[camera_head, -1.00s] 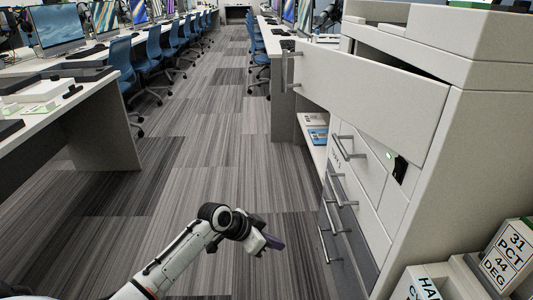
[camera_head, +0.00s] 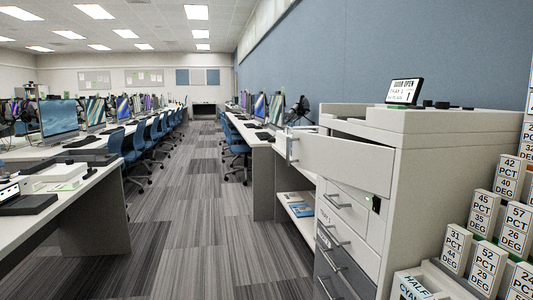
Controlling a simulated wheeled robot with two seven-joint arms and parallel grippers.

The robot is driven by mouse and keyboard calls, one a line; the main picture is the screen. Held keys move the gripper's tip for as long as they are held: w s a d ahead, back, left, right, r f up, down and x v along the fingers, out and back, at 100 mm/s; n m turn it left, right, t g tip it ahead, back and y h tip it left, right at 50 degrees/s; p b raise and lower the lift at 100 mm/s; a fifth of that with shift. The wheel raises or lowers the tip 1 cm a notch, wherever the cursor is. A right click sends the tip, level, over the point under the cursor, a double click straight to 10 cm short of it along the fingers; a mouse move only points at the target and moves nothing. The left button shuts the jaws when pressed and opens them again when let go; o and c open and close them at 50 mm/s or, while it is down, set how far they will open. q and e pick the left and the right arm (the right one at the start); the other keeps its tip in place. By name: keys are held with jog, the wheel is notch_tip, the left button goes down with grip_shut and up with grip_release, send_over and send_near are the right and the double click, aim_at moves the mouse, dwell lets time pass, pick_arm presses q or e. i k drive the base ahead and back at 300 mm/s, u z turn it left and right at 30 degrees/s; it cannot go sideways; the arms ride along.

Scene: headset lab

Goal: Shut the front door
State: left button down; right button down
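The front door (camera_head: 345,164) is a pale grey panel on the upper front of the large grey cabinet-like machine (camera_head: 450,175) at the right. It stands open, swung out from the body toward the aisle, with a gap showing above and behind it. A vertical bar handle (camera_head: 291,148) is on its left end. A small screen (camera_head: 404,91) on top of the machine reads "DOOR OPEN". Neither of my grippers is in view, so their distance from the door does not show.
Drawers with bar handles (camera_head: 337,200) sit below the door. An open shelf (camera_head: 298,206) holds papers beside them. Number-labelled boxes (camera_head: 487,213) are stacked at the right. A desk (camera_head: 85,208) stands at the left. The carpeted aisle (camera_head: 190,215) between is clear.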

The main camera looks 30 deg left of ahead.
aim_at(368, 168)
jog(key=u, duration=0.75)
jog(key=i, duration=1.65)
jog(key=z, duration=0.6)
